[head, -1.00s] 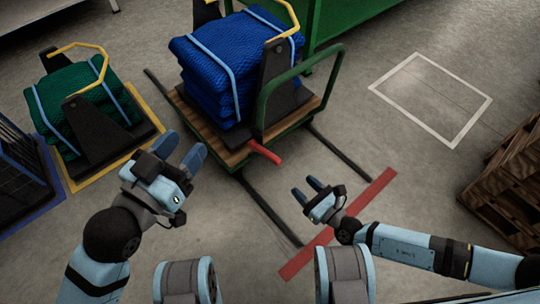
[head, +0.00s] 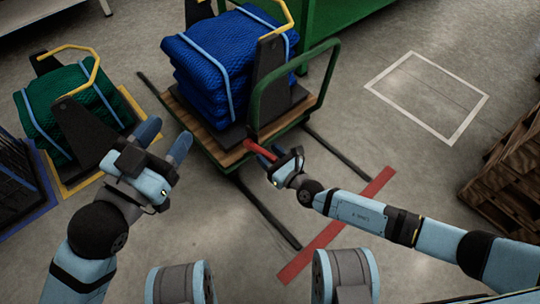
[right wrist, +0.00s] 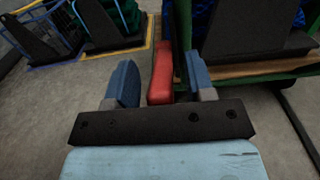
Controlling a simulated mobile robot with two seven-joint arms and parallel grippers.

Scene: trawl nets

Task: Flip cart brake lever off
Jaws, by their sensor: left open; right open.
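The cart (head: 222,150) has a wooden deck and a green handle frame, and carries a stack of folded blue net (head: 205,75). Its red brake lever (head: 261,151) sticks out from the near edge of the deck. My right gripper (head: 277,158) is at the lever, partly covering it in the head view. My left gripper (head: 164,137) is open and empty, left of the cart.
A green net stack (head: 70,110) sits on a yellow-edged pallet at left, beside a blue-edged one. Dark rails (head: 265,208) run under the cart towards a red floor strip (head: 340,225). A white floor outline (head: 428,95) is empty. Wooden pallets (head: 510,165) stand at right.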

